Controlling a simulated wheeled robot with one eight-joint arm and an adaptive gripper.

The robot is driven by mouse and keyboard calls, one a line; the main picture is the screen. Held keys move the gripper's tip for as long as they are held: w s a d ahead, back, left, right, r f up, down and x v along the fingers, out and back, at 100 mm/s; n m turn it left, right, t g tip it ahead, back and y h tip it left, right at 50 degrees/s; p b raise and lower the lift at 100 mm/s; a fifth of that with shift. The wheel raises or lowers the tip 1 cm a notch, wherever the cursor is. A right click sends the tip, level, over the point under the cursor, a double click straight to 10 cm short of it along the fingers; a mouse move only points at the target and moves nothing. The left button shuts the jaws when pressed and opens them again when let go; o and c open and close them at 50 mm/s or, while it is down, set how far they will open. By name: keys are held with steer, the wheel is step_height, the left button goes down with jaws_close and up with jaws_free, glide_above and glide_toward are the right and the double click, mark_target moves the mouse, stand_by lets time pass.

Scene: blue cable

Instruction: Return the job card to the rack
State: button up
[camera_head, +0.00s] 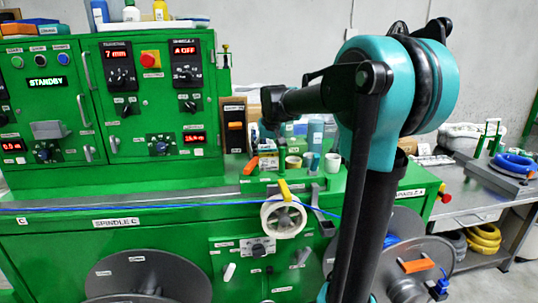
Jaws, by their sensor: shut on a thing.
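My gripper (268,137) is at the end of my arm, over the back of the green machine's worktop. It is small and dark in this view and is shut on the job card. The card's outline is hard to make out against the clutter behind and below the jaws. A dark upright holder with an orange front (235,127), apparently the rack, stands just left of my gripper against the control cabinet. Its slots are too small to make out.
Small cups (332,162) stand right of my gripper, and an orange piece (251,165) lies below it. A blue cable (130,205) runs along the machine front past a white pulley (283,216). A grey bench (470,190) with coiled cables is at right.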

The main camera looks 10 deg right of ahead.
steer(key=o, duration=1.1)
steer(key=shift+c, duration=0.2)
steer(key=v, duration=1.2)
